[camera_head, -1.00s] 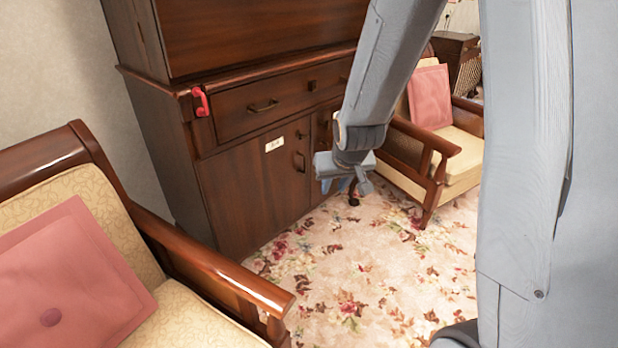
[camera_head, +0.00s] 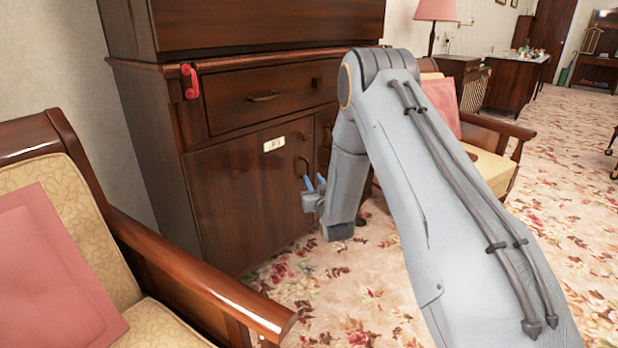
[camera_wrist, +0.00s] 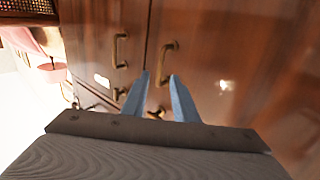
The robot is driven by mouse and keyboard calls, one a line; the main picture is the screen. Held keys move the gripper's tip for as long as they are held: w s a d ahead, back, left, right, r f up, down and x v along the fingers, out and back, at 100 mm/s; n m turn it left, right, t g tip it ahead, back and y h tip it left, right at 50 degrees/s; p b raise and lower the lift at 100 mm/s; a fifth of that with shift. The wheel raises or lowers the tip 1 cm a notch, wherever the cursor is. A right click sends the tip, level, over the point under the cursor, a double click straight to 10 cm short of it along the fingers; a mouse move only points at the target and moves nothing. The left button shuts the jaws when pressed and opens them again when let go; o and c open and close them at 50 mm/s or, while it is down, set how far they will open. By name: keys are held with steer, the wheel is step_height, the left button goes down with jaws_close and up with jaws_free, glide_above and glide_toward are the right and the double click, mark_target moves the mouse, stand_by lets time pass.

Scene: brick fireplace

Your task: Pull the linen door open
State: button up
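The lower left cabinet door (camera_head: 240,195) is dark brown wood and looks shut. It bears a small white label (camera_head: 274,144), whose writing is too small to read, and a curved handle (camera_head: 303,168) near its right edge. My gripper (camera_head: 315,183) is open and empty, close to this handle with its fingers toward the door. The wrist view appears upside down. There my gripper (camera_wrist: 159,82) has two blue fingers apart, just below the brass handle (camera_wrist: 165,62) in the picture. I cannot tell whether they touch it.
A drawer (camera_head: 262,97) lies above the door, with a red hook-like object (camera_head: 190,82) at the cabinet corner. An armchair (camera_head: 190,275) stands at the near left, another (camera_head: 490,165) to the right of the cabinet. Floral carpet (camera_head: 375,290) is open before the cabinet.

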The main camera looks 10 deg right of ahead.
steer(key=w+b, duration=0.1)
steer(key=w, duration=0.5)
steer(key=shift+a, duration=0.1)
jaws_close()
stand_by(1.3)
